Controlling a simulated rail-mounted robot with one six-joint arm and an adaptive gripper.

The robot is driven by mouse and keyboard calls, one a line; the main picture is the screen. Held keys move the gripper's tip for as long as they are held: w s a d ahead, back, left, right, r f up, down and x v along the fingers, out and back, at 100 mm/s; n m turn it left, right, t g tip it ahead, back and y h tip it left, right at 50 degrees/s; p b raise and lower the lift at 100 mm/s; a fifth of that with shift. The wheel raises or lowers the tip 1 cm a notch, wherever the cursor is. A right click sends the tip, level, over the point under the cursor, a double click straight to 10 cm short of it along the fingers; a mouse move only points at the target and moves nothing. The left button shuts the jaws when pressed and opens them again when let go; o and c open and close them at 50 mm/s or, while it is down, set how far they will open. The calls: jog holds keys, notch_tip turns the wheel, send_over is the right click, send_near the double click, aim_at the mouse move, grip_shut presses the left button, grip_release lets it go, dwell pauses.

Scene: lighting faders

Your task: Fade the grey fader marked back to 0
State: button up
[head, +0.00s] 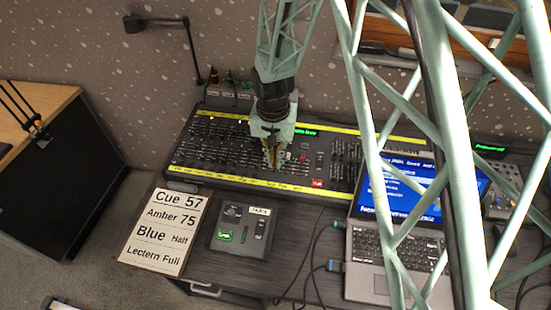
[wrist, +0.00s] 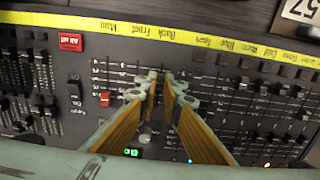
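The lighting desk (head: 340,185) has rows of faders and a yellow label strip (head: 240,180) along its front edge. In the wrist view, the strip's label "Back" (wrist: 168,36) is upside down, between "Front" and "Spare". My gripper (head: 273,162) points down at the desk. In the wrist view, its fingertips (wrist: 161,79) are over the fader tracks below "Back", with a narrow gap between them. I see no cap clearly in the gap; the fingers hide much of that track. A pale knob (wrist: 145,138) shows between the fingers, lower down; I cannot tell which control it is.
A red fader cap (wrist: 105,97) stands left of my fingers, under "Main". Dark caps (wrist: 248,84) stand to the right. A cue card (head: 163,230), a small control box (head: 241,231) and a laptop (head: 385,245) are in front of or beside the desk.

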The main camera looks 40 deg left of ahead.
jog(key=shift+s+d, duration=0.2)
jog(key=shift+s, duration=0.25)
jog(key=shift+s+d+f+b, duration=0.1)
jog(key=shift+s+d+b, duration=0.05)
jog(key=shift+s+b, duration=0.2)
jog(key=o, duration=0.4)
jog(key=shift+r+p, duration=0.55)
jog(key=shift+r, duration=0.75)
jog(key=shift+r, duration=0.1)
jog(key=shift+r, duration=0.15)
notch_tip(320, 180, up, 12)
jog(key=shift+s+d+f, duration=0.25)
jog(key=shift+s, duration=0.2)
